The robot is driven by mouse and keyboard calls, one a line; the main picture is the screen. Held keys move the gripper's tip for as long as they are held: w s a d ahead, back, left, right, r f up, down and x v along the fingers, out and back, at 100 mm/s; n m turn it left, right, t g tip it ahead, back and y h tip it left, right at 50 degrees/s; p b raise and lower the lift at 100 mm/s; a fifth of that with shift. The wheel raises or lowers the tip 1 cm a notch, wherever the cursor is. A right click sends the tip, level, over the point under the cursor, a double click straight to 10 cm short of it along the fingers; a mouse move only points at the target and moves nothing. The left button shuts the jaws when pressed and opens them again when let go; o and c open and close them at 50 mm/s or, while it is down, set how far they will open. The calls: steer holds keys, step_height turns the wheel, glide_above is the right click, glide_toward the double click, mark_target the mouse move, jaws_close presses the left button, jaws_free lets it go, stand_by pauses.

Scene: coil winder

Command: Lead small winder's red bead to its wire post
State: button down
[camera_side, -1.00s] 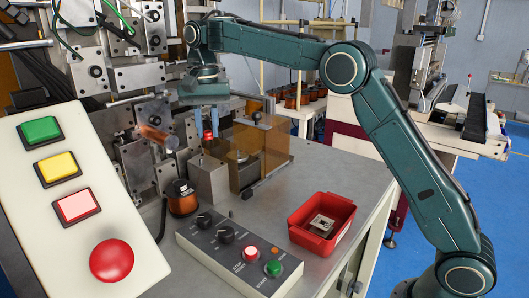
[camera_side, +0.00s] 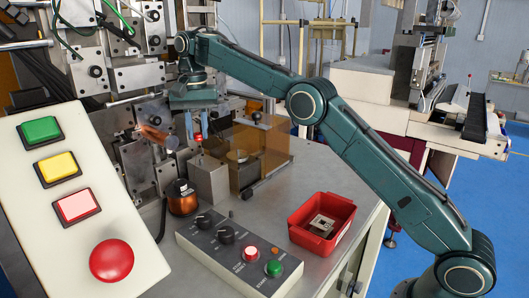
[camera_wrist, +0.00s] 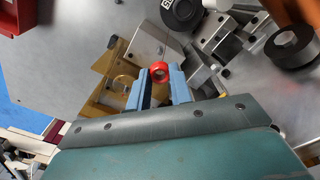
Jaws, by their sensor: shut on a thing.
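My gripper (camera_side: 193,126) has blue fingers and is shut on the red bead (camera_side: 198,137), above the bench and close to the winder. In the wrist view the bead (camera_wrist: 159,71) sits between the fingertips of my gripper (camera_wrist: 159,82), with its hole showing. A thin wire seems to run from the bead toward a dark spool (camera_wrist: 183,10). The small winder's copper coil (camera_side: 154,133) lies just left of the bead in the side view. I cannot tell which part is the wire post.
A steel block (camera_side: 209,181) and an amber clear guard (camera_side: 262,148) stand below and right of my gripper. A copper spool (camera_side: 182,198) stands on the bench. A control box (camera_side: 240,246) and red tray (camera_side: 322,222) are nearer the front.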

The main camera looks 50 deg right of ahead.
steer(key=shift+f, duration=0.1)
steer(key=shift+f, duration=2.35)
steer(key=shift+f, duration=1.15)
steer(key=c, duration=1.2)
jaws_free()
steer(key=shift+r, duration=0.15)
steer(key=shift+r, duration=3.55)
